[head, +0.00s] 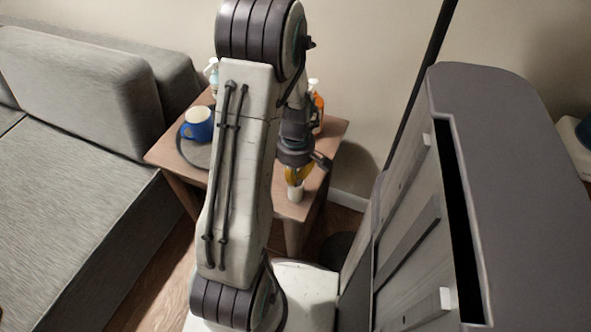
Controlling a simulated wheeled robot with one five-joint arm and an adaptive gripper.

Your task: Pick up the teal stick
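I cannot make out a teal stick in the head view. A small wooden table (325,135) stands ahead, partly hidden by my arm. My gripper (318,163) is over the right part of the table, pointing down, above or beside a yellow object with a white lower part (296,193). Whether it touches that object cannot be told. The fingers are small and partly hidden, so their opening does not show.
A blue-and-white cup (199,124) stands on a grey round plate (188,151) at the table's left. A pale-blue pump bottle (213,75) and an orange bottle (318,110) stand behind. A grey sofa (75,180) is left; a dark-topped cabinet (500,130) is right.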

